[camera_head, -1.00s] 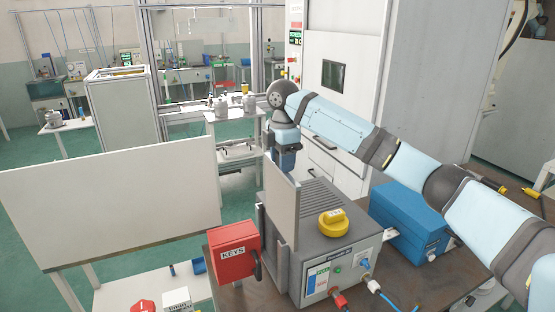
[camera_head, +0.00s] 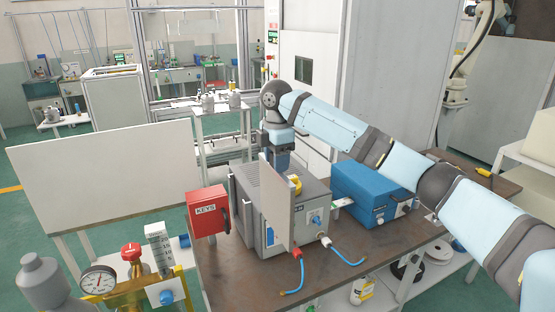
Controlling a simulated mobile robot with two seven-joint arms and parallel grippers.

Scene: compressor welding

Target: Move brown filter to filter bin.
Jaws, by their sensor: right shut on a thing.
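My right gripper (camera_head: 277,158) is shut on the top of a flat, thin, greyish-beige panel (camera_head: 276,205), which seems to be the brown filter. The panel hangs upright and covers part of the grey machine box (camera_head: 252,212) on the brown table. Whether it touches the box cannot be told. The fingertips are mostly hidden by the gripper body and panel. I cannot pick out a filter bin for sure. My left gripper is not in view.
A red KEYS box (camera_head: 208,212) stands left of the machine and a blue case (camera_head: 369,190) to its right. A large white board (camera_head: 108,178) stands at left. A pressure gauge (camera_head: 98,281) is at the lower left. The brown table's (camera_head: 235,280) front is mostly clear.

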